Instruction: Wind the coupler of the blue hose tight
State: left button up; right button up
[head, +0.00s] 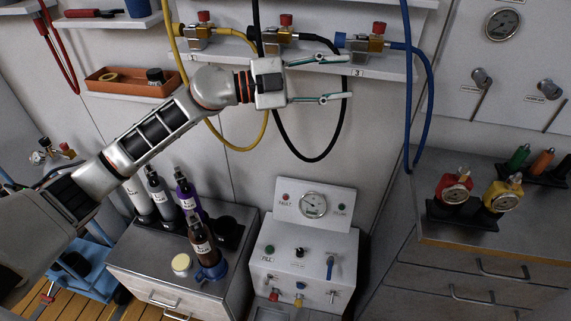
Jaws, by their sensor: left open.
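The blue hose (428,100) hangs at the upper right of the middle, looping down from a coupler (377,38) on a brass valve block with a red knob. This block sits on the wall shelf above the label 3. My left gripper (347,77) reaches in from the left and is open, its two fingers pointing right with nothing between them. It is below and left of the blue hose's coupler, apart from it, and in front of the black hose. How far the coupler is wound on cannot be told. My right gripper is not in view.
A yellow hose (262,130) and a black hose (300,157) hang beside my arm from similar valves. Below stand a white fill panel (305,250) with a gauge and a cabinet with several bottles (160,195). Red and yellow regulators (454,187) stand on the right counter.

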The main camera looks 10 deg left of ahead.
pick_arm(q)
jog(key=s+a+f+n+t+y+p, duration=0.1)
jog(key=s+a+f+n+t+y, duration=0.1)
jog(key=a+f+n+t+y, duration=0.2)
jog(key=s+a+f+n+t+y+p, duration=0.2)
jog(key=f+n, duration=0.9)
jog(key=f, duration=0.7)
jog(key=s+a+t+y, duration=0.1)
jog(key=a+t+y, duration=0.1)
jog(key=a+t, duration=0.1)
jog(key=shift+s+n+t, duration=0.15)
jog(key=shift+n+t, duration=0.15)
jog(key=shift+t, duration=0.1)
